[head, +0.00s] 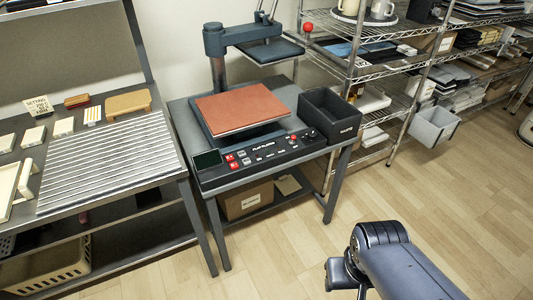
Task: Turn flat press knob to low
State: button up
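The flat press (214,110) stands on a small dark table in the middle of the head view. Its upper platen is swung up and back, and a flat reddish-brown sheet (243,107) lies over its lower plate. The black control panel (262,156) runs along its front edge, with a dark display, red buttons at the left and small controls with a red one (293,138) at the right. The knob's setting and labels are too small to read. Part of my arm shows at the lower right, apart from the press.
A black bin (328,115) sits right of the press. A workbench with a ribbed mat (108,162) and small blocks stands at the left. Wire shelves (440,50) with mugs and stacked goods line the back right. The wooden floor (440,185) in front is clear.

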aim_at(311, 135)
jog(key=i+l, duration=0.15)
jog(key=i, duration=0.4)
jog(key=i+l+z, duration=0.15)
jog(key=i, duration=0.4)
